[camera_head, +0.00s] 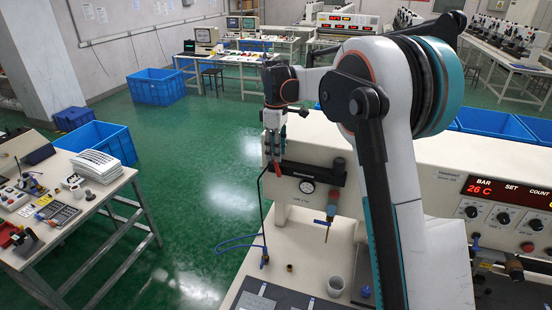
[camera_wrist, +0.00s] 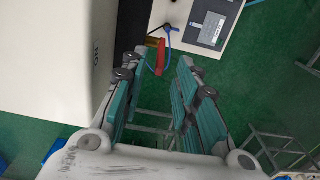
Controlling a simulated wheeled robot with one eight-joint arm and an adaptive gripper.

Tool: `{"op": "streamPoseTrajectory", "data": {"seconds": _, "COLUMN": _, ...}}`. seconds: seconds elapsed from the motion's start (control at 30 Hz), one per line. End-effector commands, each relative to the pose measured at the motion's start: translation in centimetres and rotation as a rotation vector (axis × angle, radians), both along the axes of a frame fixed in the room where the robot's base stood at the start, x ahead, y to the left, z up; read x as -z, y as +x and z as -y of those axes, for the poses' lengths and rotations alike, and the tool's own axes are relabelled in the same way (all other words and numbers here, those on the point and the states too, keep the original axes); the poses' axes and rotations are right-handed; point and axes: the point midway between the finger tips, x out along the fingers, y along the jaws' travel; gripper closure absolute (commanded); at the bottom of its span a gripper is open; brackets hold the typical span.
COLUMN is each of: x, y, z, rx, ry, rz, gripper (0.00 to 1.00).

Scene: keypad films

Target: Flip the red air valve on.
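The red air valve handle (camera_wrist: 161,57) shows in the wrist view between and beyond my fingertips, attached to a small brass-coloured body (camera_wrist: 152,42). In the camera_head view, the red handle (camera_head: 277,169) is at the left end of a black fitting on the front of the beige machine (camera_head: 420,170). My gripper (camera_head: 273,150) points down just above it there. In the wrist view, my gripper (camera_wrist: 160,65) is open, with a finger on each side of the handle's line. I cannot tell whether the fingers touch it.
A pressure gauge (camera_head: 307,187) is right of the valve. A cluttered side table (camera_head: 110,185) stands at left. Green floor (camera_head: 195,190) lies open between the table and machine.

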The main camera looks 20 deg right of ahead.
Motion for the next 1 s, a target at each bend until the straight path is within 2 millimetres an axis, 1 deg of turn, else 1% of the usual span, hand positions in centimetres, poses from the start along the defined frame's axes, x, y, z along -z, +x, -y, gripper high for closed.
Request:
{"op": "streamPoseTrajectory", "data": {"seconds": 0.1, "x": 1.8, "y": 0.0, "z": 0.0, "rx": 0.000, "ry": 0.000, "rz": 0.000, "gripper": 0.72}}
{"op": "streamPoseTrajectory", "data": {"seconds": 0.2, "x": 2.9, "y": 0.0, "z": 0.0, "rx": 0.000, "ry": 0.000, "rz": 0.000, "gripper": 0.72}}
{"op": "streamPoseTrajectory", "data": {"seconds": 0.3, "x": 3.6, "y": 0.0, "z": 0.0, "rx": 0.000, "ry": 0.000, "rz": 0.000, "gripper": 0.72}}
{"op": "streamPoseTrajectory", "data": {"seconds": 0.43, "x": 4.0, "y": 0.0, "z": 0.0, "rx": 0.000, "ry": 0.000, "rz": 0.000, "gripper": 0.72}}
{"op": "streamPoseTrajectory", "data": {"seconds": 0.63, "x": 4.0, "y": 0.0, "z": 0.0, "rx": 0.000, "ry": 0.000, "rz": 0.000, "gripper": 0.72}}
{"op": "streamPoseTrajectory", "data": {"seconds": 0.67, "x": 4.0, "y": 0.0, "z": 0.0, "rx": 0.000, "ry": 0.000, "rz": 0.000, "gripper": 0.74}}
{"op": "streamPoseTrajectory", "data": {"seconds": 0.7, "x": 4.0, "y": 0.0, "z": 0.0, "rx": 0.000, "ry": 0.000, "rz": 0.000, "gripper": 0.83}}
{"op": "streamPoseTrajectory", "data": {"seconds": 0.77, "x": 4.0, "y": 0.0, "z": 0.0, "rx": 0.000, "ry": 0.000, "rz": 0.000, "gripper": 0.97}}
{"op": "streamPoseTrajectory", "data": {"seconds": 0.8, "x": 4.0, "y": 0.0, "z": 0.0, "rx": 0.000, "ry": 0.000, "rz": 0.000, "gripper": 1.00}}
{"op": "streamPoseTrajectory", "data": {"seconds": 1.0, "x": 4.0, "y": 0.0, "z": 0.0, "rx": 0.001, "ry": 0.002, "rz": 0.002, "gripper": 1.00}}
